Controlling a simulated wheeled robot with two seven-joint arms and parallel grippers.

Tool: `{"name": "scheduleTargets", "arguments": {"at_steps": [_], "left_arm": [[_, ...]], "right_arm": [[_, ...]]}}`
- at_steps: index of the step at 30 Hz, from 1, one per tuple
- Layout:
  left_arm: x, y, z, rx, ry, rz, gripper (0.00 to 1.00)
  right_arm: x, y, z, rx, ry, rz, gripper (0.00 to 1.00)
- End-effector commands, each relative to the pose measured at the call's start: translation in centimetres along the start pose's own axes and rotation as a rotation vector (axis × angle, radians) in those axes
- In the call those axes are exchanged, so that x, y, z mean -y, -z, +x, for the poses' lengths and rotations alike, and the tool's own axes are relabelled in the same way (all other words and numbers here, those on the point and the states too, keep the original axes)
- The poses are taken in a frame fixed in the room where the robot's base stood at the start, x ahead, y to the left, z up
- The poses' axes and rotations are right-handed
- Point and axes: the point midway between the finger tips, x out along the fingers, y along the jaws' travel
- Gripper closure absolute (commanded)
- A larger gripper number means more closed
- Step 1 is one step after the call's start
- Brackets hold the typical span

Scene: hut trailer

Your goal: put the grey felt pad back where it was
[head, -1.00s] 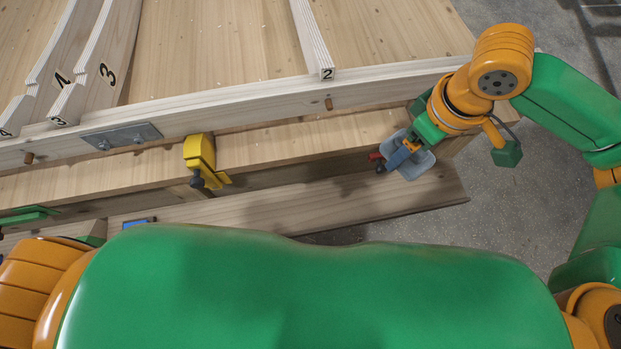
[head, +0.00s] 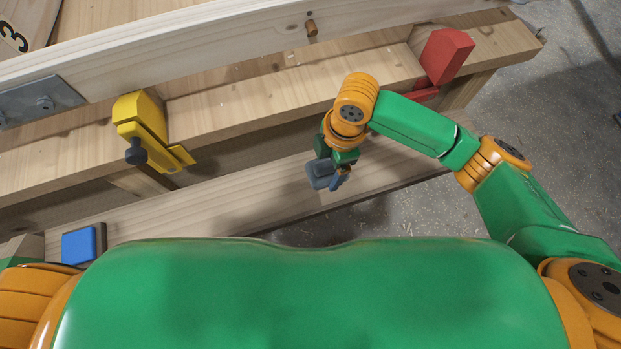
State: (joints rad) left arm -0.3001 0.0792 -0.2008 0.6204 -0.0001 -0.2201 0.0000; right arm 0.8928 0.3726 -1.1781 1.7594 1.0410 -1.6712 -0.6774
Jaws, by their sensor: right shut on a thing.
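The grey felt pad (head: 320,175) is a small blue-grey slab in the middle of the head view. My right gripper (head: 338,178) is shut on it and holds it over the lower plank (head: 240,200), near the plank's right part. I cannot tell how high above the plank it is. The fingers are small and partly hidden by the wrist and the pad. My left gripper is out of view.
A yellow clamp (head: 142,128) and a red clamp (head: 447,56) sit on the upper bench beam (head: 250,103). A blue block (head: 83,244) lies at the lower plank's left part. Much of the plank between block and pad is bare.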

Motion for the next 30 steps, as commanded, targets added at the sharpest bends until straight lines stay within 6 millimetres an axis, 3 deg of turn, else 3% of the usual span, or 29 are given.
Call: {"name": "scheduleTargets", "arguments": {"at_steps": [1, 3, 8, 13, 24, 25, 27, 30], "left_arm": [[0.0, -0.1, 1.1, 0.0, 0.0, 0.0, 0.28], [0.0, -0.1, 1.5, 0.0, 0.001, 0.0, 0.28], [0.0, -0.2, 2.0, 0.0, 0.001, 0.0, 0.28], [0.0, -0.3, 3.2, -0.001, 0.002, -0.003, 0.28], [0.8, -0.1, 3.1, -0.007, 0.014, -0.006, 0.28], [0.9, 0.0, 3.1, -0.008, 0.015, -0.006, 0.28], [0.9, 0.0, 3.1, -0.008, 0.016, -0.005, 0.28], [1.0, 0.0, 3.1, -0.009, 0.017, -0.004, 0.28]], "right_arm": [[-0.3, 0.7, 2.0, 0.0, 0.004, 0.0, 0.72], [-0.8, 1.6, 3.4, 0.001, 0.003, 0.0, 0.72], [-1.4, 2.5, 4.9, 0.001, 0.001, 0.002, 0.72], [-1.4, 2.5, 8.0, 0.004, 0.003, 0.002, 0.72], [-1.5, 2.4, 8.6, 0.002, 0.001, 0.001, 0.72], [-1.5, 2.4, 8.5, 0.002, 0.001, 0.001, 0.14], [-1.5, 2.4, 8.5, 0.002, 0.0, 0.001, 0.0], [-1.5, 2.4, 8.5, 0.002, 0.001, 0.001, 0.0]]}}
